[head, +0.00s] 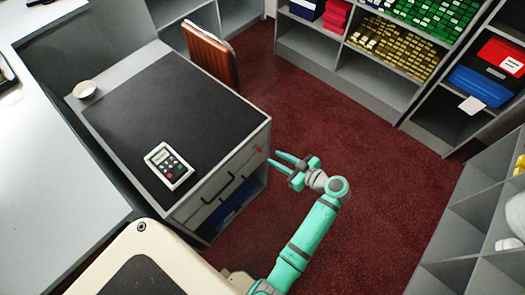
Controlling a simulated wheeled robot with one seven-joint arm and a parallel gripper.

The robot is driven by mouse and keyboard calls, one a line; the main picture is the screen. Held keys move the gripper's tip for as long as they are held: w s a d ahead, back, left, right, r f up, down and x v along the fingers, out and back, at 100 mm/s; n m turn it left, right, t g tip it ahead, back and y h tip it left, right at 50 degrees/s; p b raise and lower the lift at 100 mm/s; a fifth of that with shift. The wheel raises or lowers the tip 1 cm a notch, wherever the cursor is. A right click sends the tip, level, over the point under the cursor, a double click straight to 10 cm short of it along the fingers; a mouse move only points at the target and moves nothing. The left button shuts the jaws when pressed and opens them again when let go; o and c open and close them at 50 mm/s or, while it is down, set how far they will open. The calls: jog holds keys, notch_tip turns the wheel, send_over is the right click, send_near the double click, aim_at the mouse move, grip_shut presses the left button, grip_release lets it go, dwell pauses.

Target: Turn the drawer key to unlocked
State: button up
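The grey drawer cabinet (262,136) with a dark top stands left of the middle in the head view. A small red piece (258,149), which looks like the drawer key, sits high on its front face near the right corner. It is too small for me to tell which way it is turned. The drawer front carries a dark bar handle (231,187). My gripper (273,158) is open, its two teal fingers apart and pointing left at the cabinet front. The fingertips are just right of and below the red piece in the picture. I see nothing between them.
A card terminal (169,166) and a small white bowl (84,89) sit on the cabinet top. A brown panel (209,53) stands behind it. Shelves (378,82) with swatches line the back and right. Red carpet (385,180) is clear right of my arm.

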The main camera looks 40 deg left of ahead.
jog(key=x, duration=0.8)
jog(key=shift+a+f, duration=0.2)
jog(key=shift+a, duration=0.15)
jog(key=shift+w, duration=0.1)
grip_shut()
